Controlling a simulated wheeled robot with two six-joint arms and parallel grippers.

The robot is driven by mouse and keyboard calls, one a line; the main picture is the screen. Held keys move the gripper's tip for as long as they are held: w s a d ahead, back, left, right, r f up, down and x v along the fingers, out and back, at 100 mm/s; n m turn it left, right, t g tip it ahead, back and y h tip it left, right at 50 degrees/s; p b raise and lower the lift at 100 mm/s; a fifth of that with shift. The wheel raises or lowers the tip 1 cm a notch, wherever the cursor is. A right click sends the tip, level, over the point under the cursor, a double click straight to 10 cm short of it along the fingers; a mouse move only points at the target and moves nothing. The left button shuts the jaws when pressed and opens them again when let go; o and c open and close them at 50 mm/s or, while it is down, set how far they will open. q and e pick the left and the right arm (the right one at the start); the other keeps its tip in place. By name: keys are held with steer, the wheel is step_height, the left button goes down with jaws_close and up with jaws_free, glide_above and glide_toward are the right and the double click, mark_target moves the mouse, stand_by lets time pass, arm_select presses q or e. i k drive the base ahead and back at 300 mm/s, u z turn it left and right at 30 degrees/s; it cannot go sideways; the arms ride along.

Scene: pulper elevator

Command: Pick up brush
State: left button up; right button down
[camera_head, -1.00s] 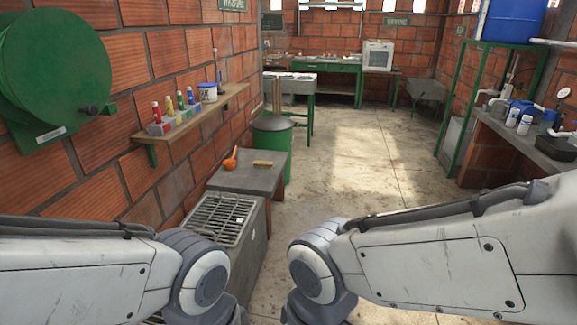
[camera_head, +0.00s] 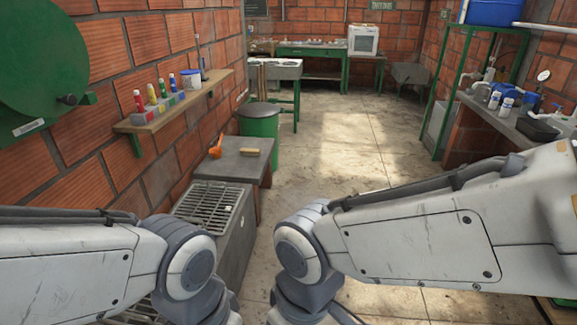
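A small tan block that looks like the brush (camera_head: 250,152) lies on a low grey table (camera_head: 232,167) left of centre, ahead of my arms. An orange scoop-like object (camera_head: 216,147) lies just left of it on the same table. Nothing touches the brush. Both my arms reach in along the bottom of the head view, and their wrist joints bend downward short of the table. Both grippers are below the picture's edge, so their state is hidden.
A grey box with a metal grate (camera_head: 208,206) stands in front of the low table. A green bin (camera_head: 260,124) stands behind it. A wall shelf (camera_head: 175,106) with several bottles is at left. A counter (camera_head: 500,122) is at right. The concrete floor (camera_head: 345,160) in the middle is clear.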

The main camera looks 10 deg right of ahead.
mark_target(244, 150)
steer(key=z, duration=0.4)
steer(key=k, duration=0.55)
steer(key=z, duration=0.95)
steer(key=i, duration=3.85)
steer(key=u, duration=0.4)
steer(key=i, duration=1.2)
steer(key=u, duration=1.65)
steer(key=i, duration=0.95)
steer(key=u, duration=0.8)
steer(key=i, duration=1.45)
steer(key=u, duration=0.15)
